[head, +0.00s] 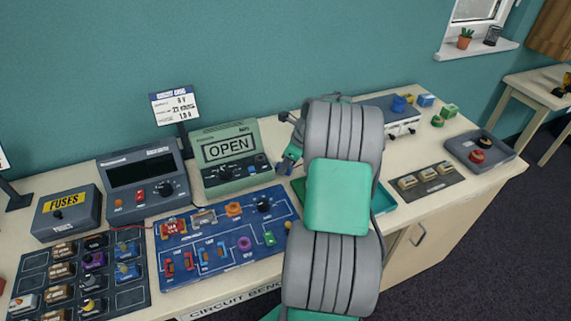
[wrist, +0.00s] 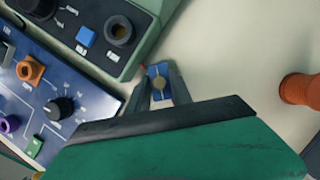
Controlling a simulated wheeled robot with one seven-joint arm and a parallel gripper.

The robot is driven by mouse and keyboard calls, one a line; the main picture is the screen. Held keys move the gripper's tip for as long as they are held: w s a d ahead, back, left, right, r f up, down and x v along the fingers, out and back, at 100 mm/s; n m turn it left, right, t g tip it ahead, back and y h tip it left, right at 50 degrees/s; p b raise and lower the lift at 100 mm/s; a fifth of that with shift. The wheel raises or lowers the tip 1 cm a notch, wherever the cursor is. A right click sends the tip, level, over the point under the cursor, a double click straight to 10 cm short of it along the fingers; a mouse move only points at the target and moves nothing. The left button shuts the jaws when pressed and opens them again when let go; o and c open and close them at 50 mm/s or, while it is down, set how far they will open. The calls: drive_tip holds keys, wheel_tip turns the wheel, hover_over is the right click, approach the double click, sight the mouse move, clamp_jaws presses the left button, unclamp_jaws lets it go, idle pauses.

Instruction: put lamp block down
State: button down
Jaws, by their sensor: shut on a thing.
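The lamp block (wrist: 158,82) is a small blue block with a pale line and a round dull-yellow part on top. My gripper (wrist: 157,88) is shut on it, one dark finger on each side, in the wrist view. In the head view my gripper (head: 290,156) is beside the right end of the green meter, partly hidden by my arm, and a bit of blue shows at it. Cream bench top shows around the block in the wrist view. I cannot tell whether the block touches the bench.
The green meter reading OPEN (head: 227,150) and the blue circuit board (head: 205,270) lie left of my gripper. An orange round piece (wrist: 300,89) stands to the right in the wrist view. A dark grey tray (head: 510,160) is at the bench's right end. My arm hides the middle bench.

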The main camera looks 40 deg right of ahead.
drive_tip(key=shift+f, duration=0.15)
drive_tip(key=c, duration=1.1)
unclamp_jaws()
drive_tip(key=shift+c, duration=0.2)
